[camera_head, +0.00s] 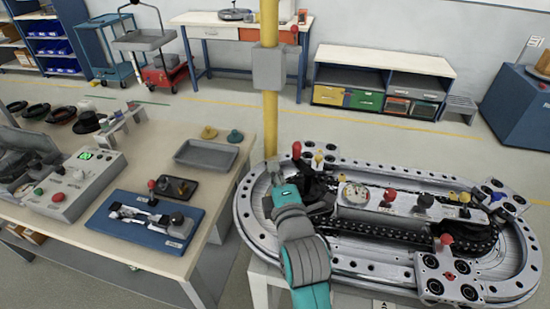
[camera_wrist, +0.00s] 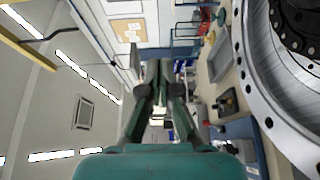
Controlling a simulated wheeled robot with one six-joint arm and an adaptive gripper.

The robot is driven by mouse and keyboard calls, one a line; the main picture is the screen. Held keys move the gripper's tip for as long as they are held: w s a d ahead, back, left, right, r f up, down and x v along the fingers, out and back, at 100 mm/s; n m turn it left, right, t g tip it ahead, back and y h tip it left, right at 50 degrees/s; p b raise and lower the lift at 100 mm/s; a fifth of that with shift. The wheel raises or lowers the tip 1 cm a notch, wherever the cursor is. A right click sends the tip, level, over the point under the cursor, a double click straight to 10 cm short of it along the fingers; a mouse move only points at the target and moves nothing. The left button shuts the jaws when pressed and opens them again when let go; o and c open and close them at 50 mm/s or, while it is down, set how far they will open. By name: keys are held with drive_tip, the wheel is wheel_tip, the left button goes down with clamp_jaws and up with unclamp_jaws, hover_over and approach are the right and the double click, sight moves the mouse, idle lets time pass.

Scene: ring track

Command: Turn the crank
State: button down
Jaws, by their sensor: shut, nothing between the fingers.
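The metal oval ring track (camera_head: 250,225) fills the right half of the head view, and its curved edge shows at the right of the wrist view (camera_wrist: 285,95). Several knobbed parts stand on it: a red knob (camera_head: 297,148) at the far left end, a red knob (camera_head: 390,194) near the middle and a red knob (camera_head: 446,240) at the front right. I cannot tell which belongs to the crank. My gripper (camera_head: 273,168) is over the track's left end, left of the far-left red knob and apart from it. Its fingers (camera_wrist: 158,66) are together and empty in the wrist view.
A yellow post (camera_head: 269,115) rises close behind my gripper. A table (camera_head: 165,240) at left carries a control box (camera_head: 75,185), a blue fixture (camera_head: 143,220) and a grey tray (camera_head: 207,155). Open floor lies behind the track.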

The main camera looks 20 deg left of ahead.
drive_tip(key=shift+s+d+m+t+h, duration=0.9)
drive_tip(key=shift+s+h, duration=0.5)
drive_tip(key=shift+s, duration=0.55)
drive_tip(key=w+a, duration=0.1)
drive_tip(key=w, duration=1)
drive_tip(key=shift+w+a+f, duration=0.15)
drive_tip(key=shift+w+f, duration=0.1)
drive_tip(key=shift+w, duration=0.05)
drive_tip(key=shift+w+d, duration=0.35)
drive_tip(key=shift+w, duration=0.15)
drive_tip(key=shift+a, duration=0.15)
